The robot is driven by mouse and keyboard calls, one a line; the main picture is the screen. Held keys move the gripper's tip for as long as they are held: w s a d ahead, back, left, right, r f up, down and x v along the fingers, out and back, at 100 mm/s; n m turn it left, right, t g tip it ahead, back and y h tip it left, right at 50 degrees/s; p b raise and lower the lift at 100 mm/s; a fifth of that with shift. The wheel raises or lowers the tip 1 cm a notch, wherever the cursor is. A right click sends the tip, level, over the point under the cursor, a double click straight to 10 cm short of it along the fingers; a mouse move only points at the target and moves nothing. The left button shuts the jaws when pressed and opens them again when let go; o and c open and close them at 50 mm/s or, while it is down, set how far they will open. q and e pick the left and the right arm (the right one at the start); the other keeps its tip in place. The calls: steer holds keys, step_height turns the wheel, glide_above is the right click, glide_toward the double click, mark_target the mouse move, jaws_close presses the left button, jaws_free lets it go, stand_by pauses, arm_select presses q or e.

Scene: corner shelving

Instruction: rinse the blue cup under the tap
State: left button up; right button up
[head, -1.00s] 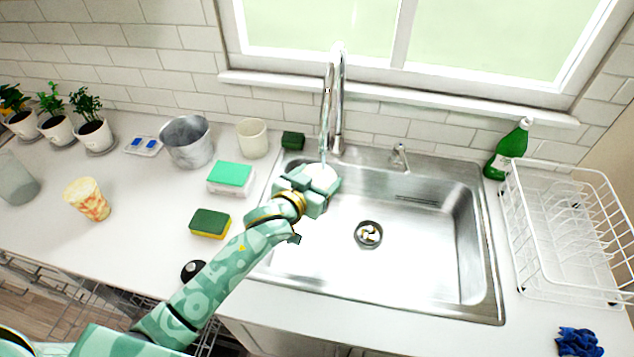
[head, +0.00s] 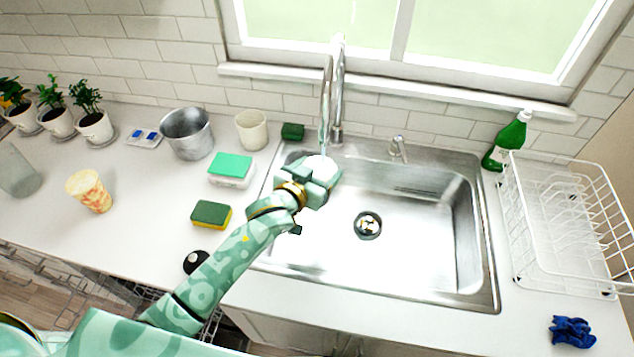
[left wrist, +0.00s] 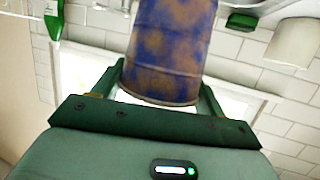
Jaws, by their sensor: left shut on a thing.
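The blue cup (left wrist: 172,50) fills the upper middle of the left wrist view, with brown stains over its blue side. My left gripper (head: 322,180) is shut on it, with one finger on each side in the left wrist view. In the head view the gripper hides the cup's side, and only a pale white patch shows at its top. The tap (head: 337,95) stands behind the sink (head: 410,235). A thin stream of water falls from its spout onto the pale patch. My right gripper is not in view.
Left of the sink stand a sponge on a white block (head: 230,170), a green-yellow sponge (head: 211,214), a beige cup (head: 251,130), a metal bucket (head: 187,134) and a patterned cup (head: 90,191). A green bottle (head: 508,143) and dish rack (head: 530,230) are at right. The basin's right side is clear.

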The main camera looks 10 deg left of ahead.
arm_select(q)
steer(key=shift+a, duration=0.1)
steer(key=shift+d, duration=0.6)
steer(key=shift+s+d+r+p, duration=0.1)
steer(key=shift+s+p, duration=0.85)
steer(key=shift+s, duration=0.45)
steer(key=shift+s+d+p, duration=0.15)
steer(key=shift+s+p, duration=0.8)
steer(key=shift+s, duration=1.65)
